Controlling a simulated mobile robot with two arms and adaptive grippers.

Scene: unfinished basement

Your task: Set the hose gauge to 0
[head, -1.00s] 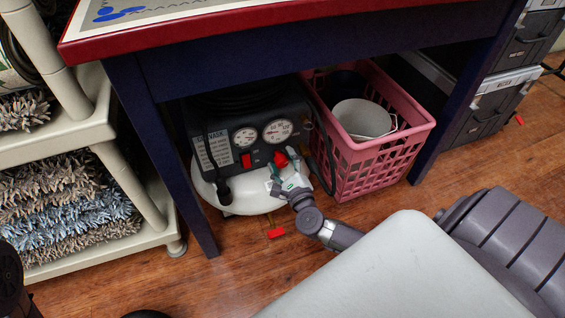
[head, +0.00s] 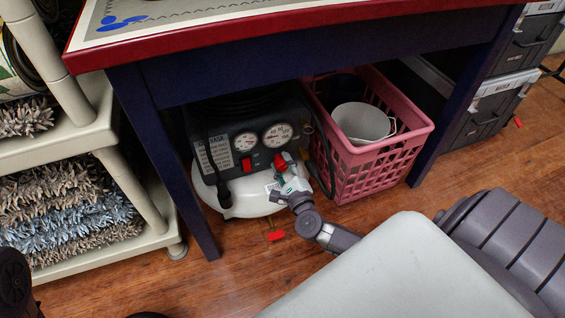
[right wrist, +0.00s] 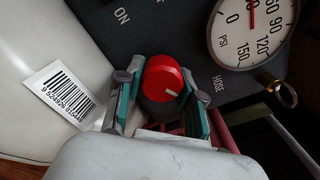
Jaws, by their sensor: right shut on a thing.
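The air compressor (head: 232,200) stands under the table, with a white tank and a dark panel. The panel carries two round gauges, a left gauge (head: 245,141) and a right gauge (head: 277,134), and a red switch (head: 247,164). In the right wrist view the gauge by the HOSE label (right wrist: 250,34) is cut off at the top. Its red needle points up, between the 0 and 60 marks. My right gripper (right wrist: 158,100) is shut on the red knob (right wrist: 163,76), one finger on each side. The knob's white mark points to its lower right.
A pink basket (head: 376,165) holding a white bucket (head: 362,122) stands right of the compressor. A table leg (head: 180,190) and a shelf with fluffy mats (head: 75,215) are on the left. A red-handled valve (head: 276,236) sits low in front of the tank.

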